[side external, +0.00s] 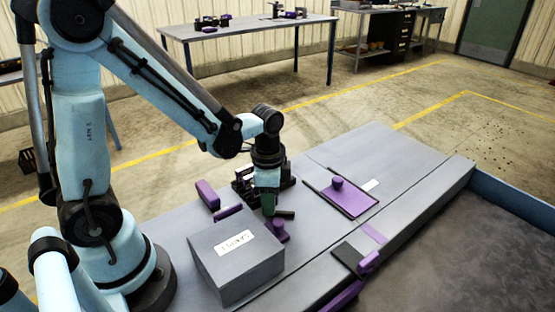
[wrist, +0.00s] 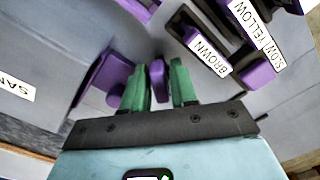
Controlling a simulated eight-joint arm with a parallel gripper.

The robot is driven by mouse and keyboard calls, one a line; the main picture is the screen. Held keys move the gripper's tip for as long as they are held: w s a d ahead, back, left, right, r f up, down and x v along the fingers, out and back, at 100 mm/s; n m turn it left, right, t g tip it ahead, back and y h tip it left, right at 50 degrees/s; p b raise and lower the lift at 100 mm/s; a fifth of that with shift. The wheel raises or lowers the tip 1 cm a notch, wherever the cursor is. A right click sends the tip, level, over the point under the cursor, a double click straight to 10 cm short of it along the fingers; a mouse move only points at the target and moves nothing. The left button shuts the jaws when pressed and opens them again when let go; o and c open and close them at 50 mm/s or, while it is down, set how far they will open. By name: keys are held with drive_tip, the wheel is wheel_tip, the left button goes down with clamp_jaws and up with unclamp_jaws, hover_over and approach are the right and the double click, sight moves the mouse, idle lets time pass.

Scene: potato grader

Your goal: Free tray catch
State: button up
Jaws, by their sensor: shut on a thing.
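My gripper (side external: 268,206) points down at the grey deck beside a grey box. In the wrist view, its two green fingers (wrist: 162,75) are closed around a small upright purple piece (wrist: 157,80), which looks like the catch. A wider purple part (wrist: 106,76) lies just left of the fingers in that view. In the side view, purple shows at the fingertips, next to the box (side external: 276,232); the fingers hide part of it. The grey box (side external: 225,272) has a white label, partly readable as "SAM". I cannot tell which part is the tray.
Black-and-purple controls labelled "BROWN" (wrist: 208,52) and "YELLOW" (wrist: 262,25) stand close to the right of the fingers.

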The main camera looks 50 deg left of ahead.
drive_tip(key=o, duration=0.4)
drive_tip(key=shift+c, duration=0.2)
drive_tip(key=shift+r, duration=2.5)
drive_tip(key=shift+r, duration=0.9)
drive_tip(key=shift+f, duration=3.4)
